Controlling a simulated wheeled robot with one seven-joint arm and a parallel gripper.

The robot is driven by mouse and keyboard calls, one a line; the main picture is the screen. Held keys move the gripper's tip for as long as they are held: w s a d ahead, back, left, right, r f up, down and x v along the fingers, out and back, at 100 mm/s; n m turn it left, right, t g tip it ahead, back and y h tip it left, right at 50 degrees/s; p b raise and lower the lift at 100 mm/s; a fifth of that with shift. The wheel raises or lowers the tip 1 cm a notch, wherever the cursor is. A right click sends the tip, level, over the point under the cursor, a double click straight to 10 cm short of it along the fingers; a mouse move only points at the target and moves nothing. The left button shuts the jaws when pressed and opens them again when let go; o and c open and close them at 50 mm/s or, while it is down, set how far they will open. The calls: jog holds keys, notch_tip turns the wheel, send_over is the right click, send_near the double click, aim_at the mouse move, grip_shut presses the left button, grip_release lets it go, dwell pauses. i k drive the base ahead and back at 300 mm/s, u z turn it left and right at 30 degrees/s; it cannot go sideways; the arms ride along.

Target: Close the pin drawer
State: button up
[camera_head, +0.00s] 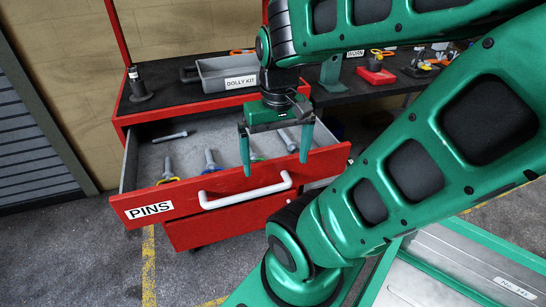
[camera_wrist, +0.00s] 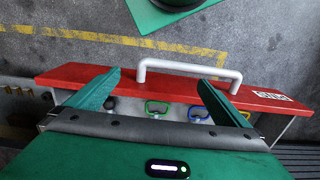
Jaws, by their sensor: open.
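The pin drawer (camera_head: 162,207) is pulled out of the red bench, with a red front, a "PINS" label and a white bar handle (camera_head: 246,192). Several pins with coloured rings lie inside it, one of them a pin with a yellow ring (camera_head: 168,172). In the wrist view my gripper (camera_wrist: 150,88) points towards the red drawer front (camera_wrist: 190,88), with the white handle (camera_wrist: 188,66) beyond the fingertips.
A second red drawer (camera_head: 215,225) sits below. On the bench top are a grey "DOLLY KIT" bin (camera_head: 225,75), a dark cylindrical part (camera_head: 139,88) and a red block (camera_head: 376,75). Open floor (camera_head: 90,250) with yellow lines lies in front and to the left.

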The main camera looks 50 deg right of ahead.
aim_at(139, 203)
jog(key=z, duration=0.45)
jog(key=k, duration=1.45)
jog(key=u, duration=0.55)
jog(key=i, duration=1.05)
